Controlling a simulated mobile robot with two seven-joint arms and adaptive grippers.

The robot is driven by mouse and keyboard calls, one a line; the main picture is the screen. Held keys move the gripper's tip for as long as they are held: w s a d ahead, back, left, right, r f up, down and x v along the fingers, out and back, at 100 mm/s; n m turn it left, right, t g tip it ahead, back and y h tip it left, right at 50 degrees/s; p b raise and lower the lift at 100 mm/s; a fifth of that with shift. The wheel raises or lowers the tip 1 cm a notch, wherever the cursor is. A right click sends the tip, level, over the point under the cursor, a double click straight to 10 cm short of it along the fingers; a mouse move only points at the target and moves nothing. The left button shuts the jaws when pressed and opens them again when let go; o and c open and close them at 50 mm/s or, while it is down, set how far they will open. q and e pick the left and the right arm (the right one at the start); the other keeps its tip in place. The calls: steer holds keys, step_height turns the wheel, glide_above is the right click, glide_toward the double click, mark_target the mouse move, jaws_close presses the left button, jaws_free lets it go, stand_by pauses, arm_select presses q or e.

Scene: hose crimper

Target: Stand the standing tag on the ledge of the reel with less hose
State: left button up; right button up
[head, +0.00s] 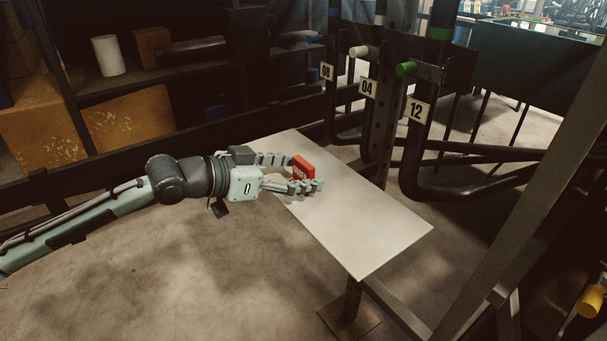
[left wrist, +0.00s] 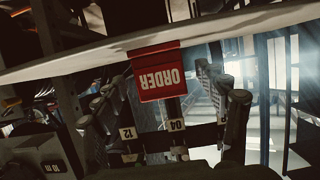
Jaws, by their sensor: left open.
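A red tag (head: 303,168) lettered ORDER stands on a pale tabletop (head: 370,220), near its left edge. The red tag also shows in the left wrist view (left wrist: 158,72), where its lettering is upside down. My left gripper (head: 304,174) reaches in from the left. Its fingers are open, one on each side of the tag, with no clear grip on it. In the left wrist view the fingers (left wrist: 168,105) flank the tag with gaps. My right gripper is not in view. I cannot make out the reels, their hose or a ledge.
Dark bent tubes with number plates 08 (head: 326,71), 04 (head: 368,88) and 12 (head: 417,110) stand behind the tabletop. A green-ended peg (head: 405,69) and a white one (head: 360,51) stick out there. A shelf with boxes is at back left. The tabletop's front is clear.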

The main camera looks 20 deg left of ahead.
arm_select(q)
steer(key=c, duration=1.1)
